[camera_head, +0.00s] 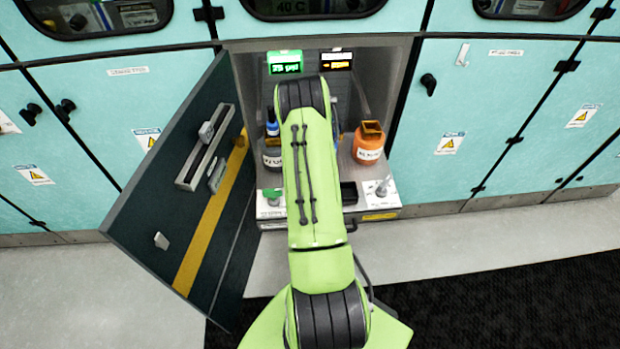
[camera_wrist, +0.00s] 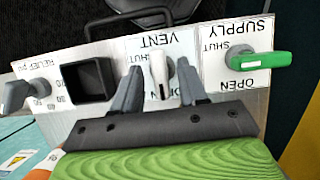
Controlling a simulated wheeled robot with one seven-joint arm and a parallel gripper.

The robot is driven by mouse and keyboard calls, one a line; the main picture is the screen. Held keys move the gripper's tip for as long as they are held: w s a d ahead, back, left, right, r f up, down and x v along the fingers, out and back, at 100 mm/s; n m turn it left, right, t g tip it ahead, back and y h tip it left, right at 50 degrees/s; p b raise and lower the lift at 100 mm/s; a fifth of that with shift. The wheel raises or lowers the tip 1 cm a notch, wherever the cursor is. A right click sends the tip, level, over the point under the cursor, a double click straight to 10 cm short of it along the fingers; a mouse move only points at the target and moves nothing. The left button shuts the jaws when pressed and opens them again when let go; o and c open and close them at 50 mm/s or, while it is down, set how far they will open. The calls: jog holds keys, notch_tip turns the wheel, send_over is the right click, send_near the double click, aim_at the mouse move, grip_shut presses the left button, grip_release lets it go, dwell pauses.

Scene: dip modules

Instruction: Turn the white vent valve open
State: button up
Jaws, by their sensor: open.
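The white vent valve (camera_wrist: 158,66) sits on a pale panel under the word VENT, which appears upside down in the wrist view. Its handle runs roughly up and down in that picture, with the lower end toward the OPEN label and SHUT to its left. My gripper (camera_wrist: 160,76) is open, with one grey finger on each side of the handle. I cannot tell whether either finger touches it. In the head view my green arm hides the vent valve and my gripper.
The green supply valve (camera_wrist: 258,61) is close beside the vent. A square black opening (camera_wrist: 88,80) and grey relief knob (camera_wrist: 14,94) lie on the other side. In the head view, an orange bottle (camera_head: 368,143) stands right of my arm. The dark cabinet door (camera_head: 175,195) hangs open left.

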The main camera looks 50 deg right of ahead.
jog(key=p+v, duration=0.3)
jog(key=v, duration=1.2)
jog(key=shift+r, duration=0.3)
jog(key=shift+w, duration=0.15)
